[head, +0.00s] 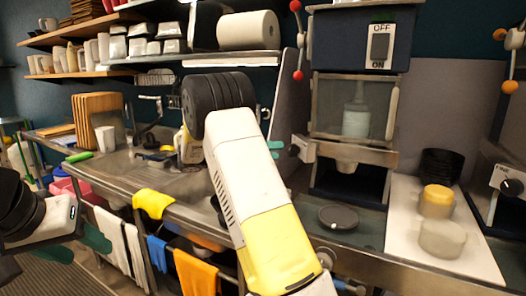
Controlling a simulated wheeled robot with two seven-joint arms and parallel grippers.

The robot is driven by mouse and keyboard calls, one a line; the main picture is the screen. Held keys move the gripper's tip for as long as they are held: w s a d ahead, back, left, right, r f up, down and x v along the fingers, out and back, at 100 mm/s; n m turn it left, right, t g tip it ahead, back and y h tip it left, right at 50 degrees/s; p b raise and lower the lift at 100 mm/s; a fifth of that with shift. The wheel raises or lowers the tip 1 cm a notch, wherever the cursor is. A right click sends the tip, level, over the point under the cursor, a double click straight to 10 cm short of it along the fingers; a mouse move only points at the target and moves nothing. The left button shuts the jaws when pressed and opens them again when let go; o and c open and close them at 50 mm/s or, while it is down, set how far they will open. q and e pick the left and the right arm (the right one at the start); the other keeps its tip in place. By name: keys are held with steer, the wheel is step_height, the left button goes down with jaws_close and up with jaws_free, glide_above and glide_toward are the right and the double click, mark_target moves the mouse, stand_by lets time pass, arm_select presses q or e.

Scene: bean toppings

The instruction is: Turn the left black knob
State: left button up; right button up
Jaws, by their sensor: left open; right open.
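A small box (302,148) with a dark round part on its left side sticks out from the front of the left dispenser. This may be the left black knob, seen edge-on. Another black knob (510,187) with a white pointer is on the machine at the right edge. My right gripper (274,148) is mostly hidden behind my own white and yellow arm. One green finger shows just left of the box, with no clear contact. My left gripper (88,243) is at the lower left, open and empty, far from both knobs.
The dispenser (354,105) has a clear hopper and an OFF/ON switch (380,45) above. A dark round lid (338,217) lies on the counter below. Yellow-topped and clear containers (441,238) stand on a white board (400,225). Shelves with cups fill the upper left.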

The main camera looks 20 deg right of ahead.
mark_target(288, 151)
steer(key=shift+s+d, duration=0.2)
steer(key=shift+d, duration=1.05)
steer(key=shift+s+d, duration=0.2)
steer(key=shift+d, duration=1)
steer(key=shift+c, duration=0.2)
jaws_close()
